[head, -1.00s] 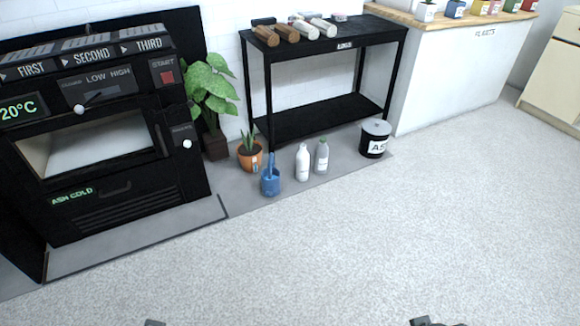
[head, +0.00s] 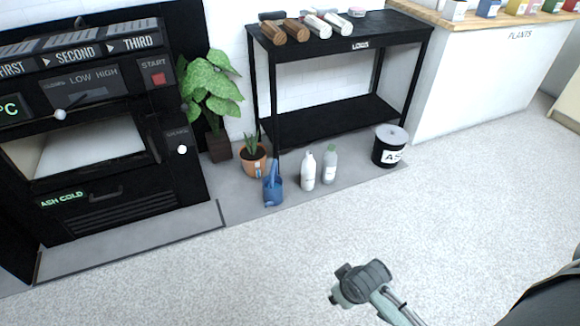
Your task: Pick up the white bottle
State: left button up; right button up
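The white bottle (head: 308,172) stands upright on the grey floor strip in front of the black shelf table, between the blue watering can and a second bottle. The second bottle (head: 330,165) is greyish with a green cap and stands just right of and slightly behind it. A part of my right arm with a dark, rounded end (head: 362,282) shows at the bottom, well short of the bottles and touching nothing. I cannot make out its fingertips. My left gripper is not in view.
A blue watering can (head: 273,187) and a potted plant (head: 254,160) stand left of the bottles. A black ash bucket (head: 390,147) is to the right. The black table (head: 345,115) stands behind. The speckled floor (head: 200,275) in front is clear.

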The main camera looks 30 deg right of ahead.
aim_at(308, 165)
jog(key=i+l+u, duration=0.1)
jog(key=l, duration=0.25)
jog(key=i+l+u, duration=0.15)
jog(key=l, duration=0.25)
jog(key=l+u, duration=0.1)
jog(key=l, duration=0.25)
jog(key=i+l, duration=0.15)
jog(key=l, duration=0.4)
jog(key=i+l+u, duration=0.1)
jog(key=l, duration=0.5)
jog(key=i+l, duration=0.15)
jog(key=l, duration=0.4)
jog(key=i+l+u, duration=0.1)
jog(key=l, duration=0.5)
